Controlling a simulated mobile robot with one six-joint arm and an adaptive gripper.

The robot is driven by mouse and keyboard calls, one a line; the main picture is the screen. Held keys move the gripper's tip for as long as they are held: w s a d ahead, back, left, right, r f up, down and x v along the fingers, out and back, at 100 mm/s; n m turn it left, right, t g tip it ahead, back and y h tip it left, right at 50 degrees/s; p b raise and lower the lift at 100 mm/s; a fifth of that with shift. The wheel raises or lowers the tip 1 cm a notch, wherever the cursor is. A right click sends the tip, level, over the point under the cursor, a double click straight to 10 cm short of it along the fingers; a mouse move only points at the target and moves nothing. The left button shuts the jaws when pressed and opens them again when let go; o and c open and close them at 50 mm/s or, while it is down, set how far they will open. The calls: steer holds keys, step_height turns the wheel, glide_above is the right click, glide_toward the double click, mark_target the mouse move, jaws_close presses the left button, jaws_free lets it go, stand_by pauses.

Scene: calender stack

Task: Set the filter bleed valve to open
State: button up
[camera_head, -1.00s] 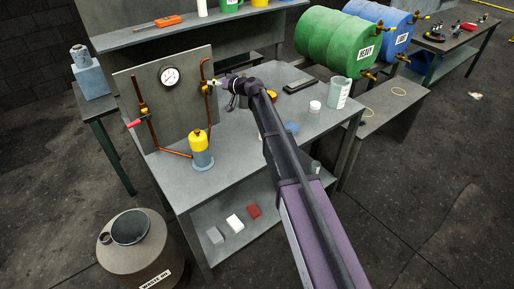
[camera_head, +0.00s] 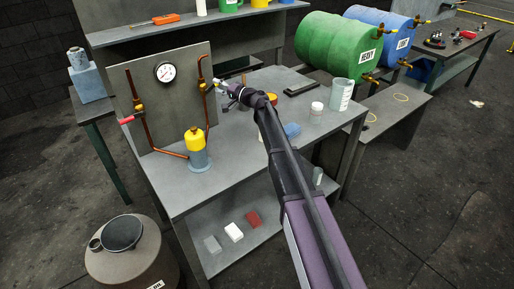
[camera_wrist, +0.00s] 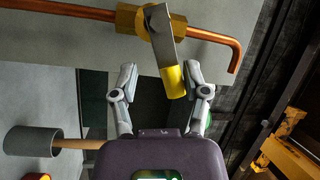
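The panel (camera_head: 150,110) on the bench carries a gauge (camera_head: 165,72) and copper pipes. On its right pipe is a brass valve (camera_head: 204,86), and in the wrist view that valve (camera_wrist: 130,18) has a flat grey lever (camera_wrist: 160,35) with a yellow tip (camera_wrist: 173,83). The lever lies crosswise to the pipe. My gripper (camera_wrist: 160,73) is open, its fingers on either side of the yellow tip, which is closer to the right finger. I cannot tell whether they touch. A red-handled valve (camera_head: 130,119) is on the left pipe. No valve label is readable.
A yellow-topped filter bowl (camera_head: 196,150) stands below the panel. A beaker (camera_head: 341,94), a white jar (camera_head: 316,109) and a dark tray (camera_head: 301,88) are on the bench to the right. A grey cup (camera_wrist: 32,141) with a wooden handle is near my gripper.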

steer(key=v, duration=1.4)
steer(key=s+d+f+g+h+p, duration=0.1)
steer(key=s+f+g+h, duration=0.2)
steer(key=s+f, duration=0.2)
steer(key=s+d+f+g+h+p, duration=0.1)
steer(key=s+f+h, duration=0.3)
steer(key=s, duration=0.6)
steer(key=shift+f+n+g+p, duration=0.45)
steer(key=shift+g+p, duration=0.25)
steer(key=shift+g, duration=0.2)
steer(key=shift+d, duration=0.15)
steer(key=shift+w, duration=0.1)
steer(key=w+a+r+n+t+y, duration=0.1)
steer(key=w+r+t+y, duration=0.3)
steer(key=w+r, duration=0.7)
steer(key=w+a+y, duration=0.1)
steer(key=w+y, duration=0.1)
steer(key=w, duration=0.2)
steer(key=shift+w+r+t+y, duration=0.15)
steer(key=shift+r+t+y, duration=0.15)
steer(key=shift+r+t, duration=0.1)
steer(key=shift+a, duration=0.25)
